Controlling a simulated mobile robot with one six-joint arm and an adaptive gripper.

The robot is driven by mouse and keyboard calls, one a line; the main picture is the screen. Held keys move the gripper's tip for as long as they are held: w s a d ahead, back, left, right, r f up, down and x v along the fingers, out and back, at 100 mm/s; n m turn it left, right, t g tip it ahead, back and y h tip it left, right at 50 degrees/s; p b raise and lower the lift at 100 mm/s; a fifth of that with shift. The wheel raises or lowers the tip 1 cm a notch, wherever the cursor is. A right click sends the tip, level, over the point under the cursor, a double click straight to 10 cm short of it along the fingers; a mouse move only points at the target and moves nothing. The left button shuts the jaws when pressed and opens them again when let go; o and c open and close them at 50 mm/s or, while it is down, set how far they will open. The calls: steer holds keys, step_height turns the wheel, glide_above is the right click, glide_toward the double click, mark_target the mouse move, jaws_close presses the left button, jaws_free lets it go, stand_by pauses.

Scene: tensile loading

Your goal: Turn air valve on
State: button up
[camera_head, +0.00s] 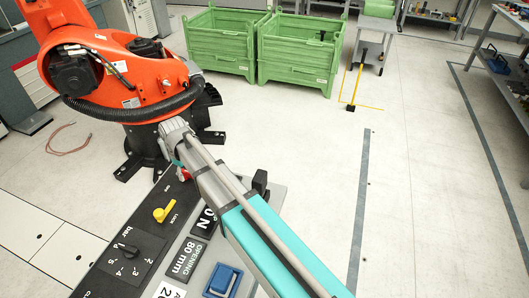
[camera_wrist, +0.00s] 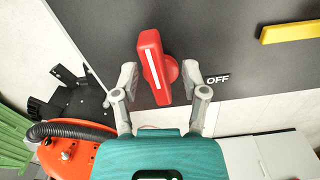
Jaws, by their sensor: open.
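The air valve has a red handle (camera_wrist: 154,68) with a white stripe, mounted on a dark panel in the wrist view. The handle runs nearly upright in that picture, its top tilted slightly left. A white "OFF" label (camera_wrist: 218,79) sits to its right. My gripper (camera_wrist: 160,82) is open, with one finger on each side of the handle. Gaps show between fingers and handle, so I see no firm grip. In the head view my gripper (camera_head: 176,138) is at the panel's far end, and only a bit of the red handle (camera_head: 185,174) shows beside it.
A yellow lock lever (camera_head: 164,210) sits on the panel close to the valve. A pressure dial (camera_head: 127,248) and a blue switch (camera_head: 222,281) are nearer. An orange robot arm (camera_head: 120,75) stands just beyond the panel. Green crates (camera_head: 298,50) stand farther back; floor between is clear.

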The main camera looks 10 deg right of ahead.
steer(key=m, duration=0.4)
steer(key=shift+s+a, duration=0.15)
steer(key=shift+a, duration=0.05)
steer(key=m, duration=0.3)
steer(key=shift+s+a+m, duration=0.1)
steer(key=shift+a+m, duration=0.1)
steer(key=shift+m, duration=0.2)
steer(key=m, duration=0.4)
steer(key=shift+a, duration=0.3)
steer(key=m, duration=0.4)
steer(key=shift+a, duration=0.25)
steer(key=shift+r+m, duration=0.3)
step_height(320, 180, up, 14)
steer(key=p, duration=1.4)
steer(key=s+d+n, duration=0.2)
steer(key=s+d, duration=0.2)
steer(key=d, duration=1)
steer(key=s+d+n, duration=0.3)
steer(key=s+d, duration=0.2)
steer(key=d, duration=0.9)
steer(key=shift+s+f, duration=0.2)
steer(key=shift+f, duration=0.2)
